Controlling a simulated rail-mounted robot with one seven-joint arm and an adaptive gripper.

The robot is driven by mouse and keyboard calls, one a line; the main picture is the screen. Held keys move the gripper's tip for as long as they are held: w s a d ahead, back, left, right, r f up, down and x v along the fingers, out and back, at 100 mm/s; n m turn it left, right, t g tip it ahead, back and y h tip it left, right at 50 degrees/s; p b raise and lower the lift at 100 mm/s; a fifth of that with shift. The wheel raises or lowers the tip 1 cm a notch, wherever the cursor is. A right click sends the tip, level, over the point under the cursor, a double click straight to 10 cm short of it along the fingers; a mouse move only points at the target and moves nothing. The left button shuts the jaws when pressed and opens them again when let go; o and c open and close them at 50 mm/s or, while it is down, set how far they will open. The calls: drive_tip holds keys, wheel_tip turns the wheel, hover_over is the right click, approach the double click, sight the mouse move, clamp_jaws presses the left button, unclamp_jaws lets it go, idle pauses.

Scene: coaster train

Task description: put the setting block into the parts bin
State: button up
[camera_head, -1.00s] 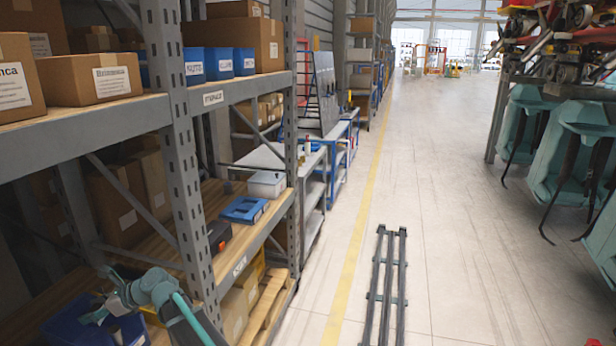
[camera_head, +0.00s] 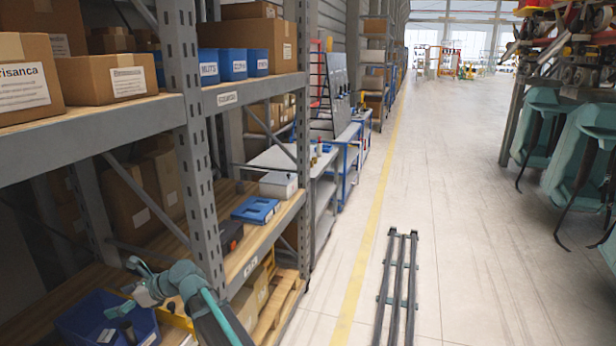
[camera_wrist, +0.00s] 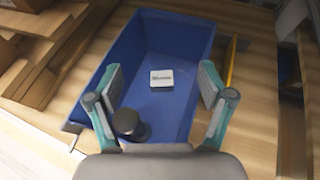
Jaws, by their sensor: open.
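My gripper (camera_wrist: 161,82) is open, its two teal-edged fingers spread over a blue bin in the wrist view, with nothing held between them. The bin, which I take as the parts bin (camera_wrist: 198,28), stands on the wooden shelf. A small white block with dark print (camera_wrist: 162,78) lies on its floor. A dark round piece (camera_wrist: 129,124) shows at the near left of the bin, beside the left finger. I cannot tell which of these is the setting block. In the head view, my gripper (camera_head: 128,288) is over the bin (camera_head: 72,322) at lower left.
A grey rack upright (camera_head: 192,150) stands close to my arm, and a shelf beam (camera_head: 90,137) runs above it. A yellow container edge (camera_head: 176,319) is right of the bin. Farther along the shelf are a blue tray (camera_head: 256,210) and a white box (camera_head: 278,185).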

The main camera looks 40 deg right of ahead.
drive_tip(key=v, duration=0.7)
drive_tip(key=shift+s+r, duration=0.1)
